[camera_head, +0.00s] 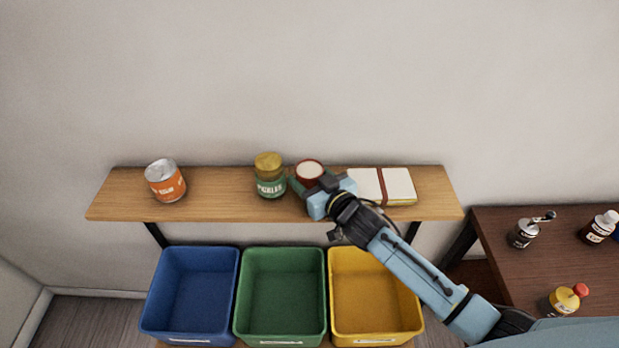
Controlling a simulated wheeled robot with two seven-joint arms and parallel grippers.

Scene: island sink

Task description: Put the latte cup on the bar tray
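The latte cup (309,170) looks like a small dark red cup with a whitish top. No bar tray is visible, and my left gripper is out of view.
Blue (190,325), green (280,328) and yellow (377,328) bins stand below. A dark table (500,260) with bottles is at right.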

